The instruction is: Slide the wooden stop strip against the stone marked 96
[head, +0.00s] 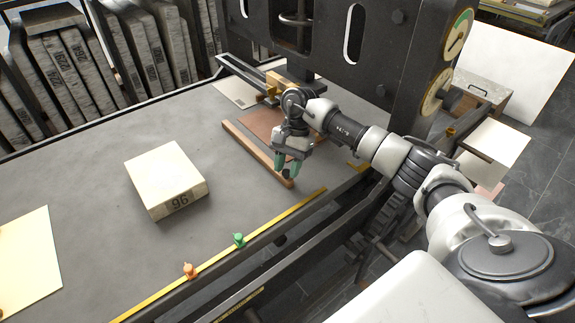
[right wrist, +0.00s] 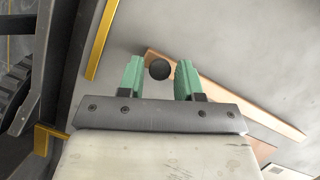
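The stone marked 96 (head: 160,172) is a pale, thick block lying on the grey press bed, its number on the front side. The wooden stop strip (head: 250,147) lies to its right, slanting, with a clear gap of bed between them. In the right wrist view the strip (right wrist: 240,98) carries a dark round knob (right wrist: 159,69) near its end. My right gripper (head: 288,166) is over the strip's near end. Its green fingers (right wrist: 159,78) are apart, one on each side of the knob, with small gaps showing. My left gripper is out of view.
A yellow rail (head: 285,214) runs along the bed's front edge, with a green peg (head: 239,240) and an orange peg (head: 190,270). A cream sheet (head: 28,262) lies at the left. A reddish-brown plate (head: 262,128) lies right of the strip. The dark press frame (head: 330,55) stands behind.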

